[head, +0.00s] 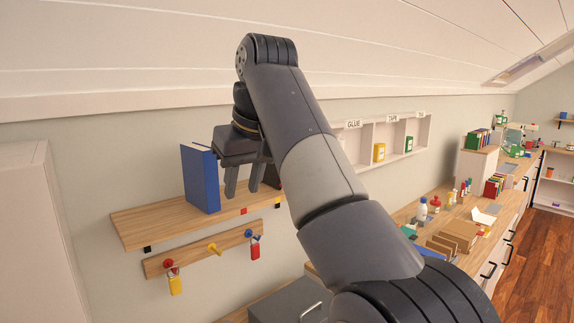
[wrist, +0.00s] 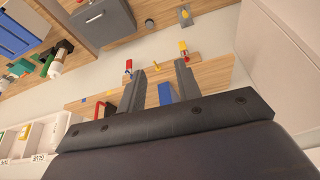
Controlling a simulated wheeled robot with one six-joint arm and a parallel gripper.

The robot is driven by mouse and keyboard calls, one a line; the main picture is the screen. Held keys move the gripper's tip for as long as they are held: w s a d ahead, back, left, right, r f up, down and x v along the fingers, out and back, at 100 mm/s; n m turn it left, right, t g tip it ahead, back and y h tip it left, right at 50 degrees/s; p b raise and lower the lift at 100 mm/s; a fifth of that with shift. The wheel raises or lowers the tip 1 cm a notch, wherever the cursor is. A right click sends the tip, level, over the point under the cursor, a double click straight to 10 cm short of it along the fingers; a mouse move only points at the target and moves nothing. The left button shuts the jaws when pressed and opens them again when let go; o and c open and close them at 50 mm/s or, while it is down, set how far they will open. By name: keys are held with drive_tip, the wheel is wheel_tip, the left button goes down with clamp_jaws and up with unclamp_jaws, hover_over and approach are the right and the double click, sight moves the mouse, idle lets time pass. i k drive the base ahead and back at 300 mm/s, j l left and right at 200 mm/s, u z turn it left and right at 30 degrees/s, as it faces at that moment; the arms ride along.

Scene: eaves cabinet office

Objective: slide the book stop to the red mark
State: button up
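A blue book (head: 201,178) stands upright on the wooden wall shelf (head: 150,222); blue also shows between my fingers in the wrist view (wrist: 165,93). A red mark (head: 243,211) is on the shelf's front edge, right of the book. My gripper (head: 243,186) is above the shelf, just right of the book, fingers apart with nothing seen held; its fingers also show in the wrist view (wrist: 160,78). A dark piece behind the fingers in the head view and a red piece (wrist: 99,110) in the wrist view may be the book stop; I cannot tell surely.
A peg rail (head: 213,250) with hanging padlocks is below the shelf. A labelled cubby rack (head: 405,150) is on the wall to the right. A cluttered counter (head: 405,212) runs along the right. A pale cabinet (head: 35,235) stands at the left, and the sloped ceiling is overhead.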

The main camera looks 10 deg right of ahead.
sight(271, 178)
drive_tip(key=i+l+u, duration=0.2)
drive_tip(key=i+l, duration=0.25)
drive_tip(key=l, duration=0.15)
drive_tip(key=i+l+u, duration=0.1)
drive_tip(key=l, duration=0.25)
drive_tip(key=i+l+u, duration=0.1)
drive_tip(key=i+l, duration=0.15)
drive_tip(key=i+l+u, duration=0.1)
drive_tip(key=l, duration=0.35)
drive_tip(key=i, duration=0.1)
